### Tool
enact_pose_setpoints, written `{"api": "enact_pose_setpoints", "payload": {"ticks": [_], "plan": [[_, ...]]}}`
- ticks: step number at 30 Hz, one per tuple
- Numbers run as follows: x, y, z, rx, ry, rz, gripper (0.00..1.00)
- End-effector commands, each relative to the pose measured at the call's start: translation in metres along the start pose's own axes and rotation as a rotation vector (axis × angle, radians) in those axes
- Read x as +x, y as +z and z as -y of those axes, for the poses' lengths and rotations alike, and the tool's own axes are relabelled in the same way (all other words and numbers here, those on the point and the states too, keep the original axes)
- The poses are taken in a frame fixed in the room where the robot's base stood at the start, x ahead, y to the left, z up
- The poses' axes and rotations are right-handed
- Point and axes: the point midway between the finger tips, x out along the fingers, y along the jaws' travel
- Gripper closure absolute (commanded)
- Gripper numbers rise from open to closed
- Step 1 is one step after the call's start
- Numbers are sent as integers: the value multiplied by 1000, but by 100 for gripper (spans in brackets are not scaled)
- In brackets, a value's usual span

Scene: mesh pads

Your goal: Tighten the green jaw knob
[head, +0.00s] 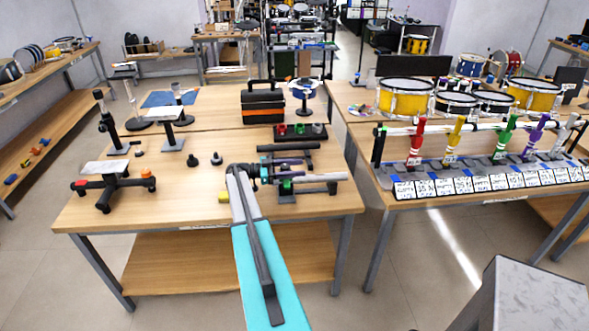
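A dark clamp-like fixture (314,179) with a grey bar lies on the middle table, right of centre. A small green part (286,187) sits at its near left side and looks like the green jaw knob, partly hidden by dark pieces around it. My arm reaches up from the bottom of the view, and my gripper (264,173) is at the left end of the fixture, close to the green part. The gripper is small and dark against dark parts, so I cannot tell whether its fingers are open, shut or touching the knob.
A dark tray (287,140) with red, green and grey knobs lies behind the fixture, before a black and orange toolbox (263,105).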

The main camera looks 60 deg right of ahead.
Motion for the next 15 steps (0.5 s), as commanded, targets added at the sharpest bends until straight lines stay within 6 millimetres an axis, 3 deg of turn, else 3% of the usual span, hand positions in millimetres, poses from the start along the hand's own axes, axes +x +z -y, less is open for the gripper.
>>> {"api": "enact_pose_setpoints", "payload": {"ticks": [15], "plan": [[-13,0,3,2,-9,-1,49]]}}
